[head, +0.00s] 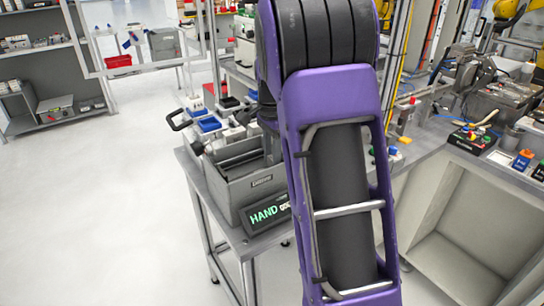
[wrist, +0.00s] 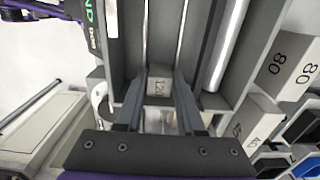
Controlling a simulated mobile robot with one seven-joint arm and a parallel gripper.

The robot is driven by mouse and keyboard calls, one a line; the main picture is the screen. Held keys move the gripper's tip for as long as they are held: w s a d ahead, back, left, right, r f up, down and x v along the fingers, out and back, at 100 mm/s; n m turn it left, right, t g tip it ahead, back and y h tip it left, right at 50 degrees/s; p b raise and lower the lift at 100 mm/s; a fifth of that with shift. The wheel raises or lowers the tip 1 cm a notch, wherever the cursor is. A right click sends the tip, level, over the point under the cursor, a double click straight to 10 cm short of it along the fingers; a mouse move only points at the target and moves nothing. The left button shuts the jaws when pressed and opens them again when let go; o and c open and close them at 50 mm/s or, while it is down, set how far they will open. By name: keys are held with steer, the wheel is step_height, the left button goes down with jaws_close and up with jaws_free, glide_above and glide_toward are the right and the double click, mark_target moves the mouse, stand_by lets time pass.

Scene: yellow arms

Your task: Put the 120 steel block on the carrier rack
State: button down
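The 120 steel block (wrist: 159,84) is a small grey block marked 120, seen in the wrist view between the fingertips of my gripper (wrist: 160,90). Both fingers lie close against its sides, and it appears gripped. It is over or inside an open grey machine (wrist: 225,55) with long metal rods; whether it touches the machine's floor, I cannot tell. In the head view this machine (head: 240,190) stands on a metal table, left of my arm, which hides my gripper and the block. Nothing in view is clearly labelled as the carrier rack.
Pale blocks marked 80 (wrist: 280,66) and 60 (wrist: 250,125) stand right of the machine in the wrist view, near blue bins (wrist: 300,125). A cluttered workbench (head: 480,150) is at right; open floor lies left.

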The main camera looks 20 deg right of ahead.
steer(key=shift+r, duration=0.15)
steer(key=shift+r+p, duration=3.35)
steer(key=shift+r, duration=0.3)
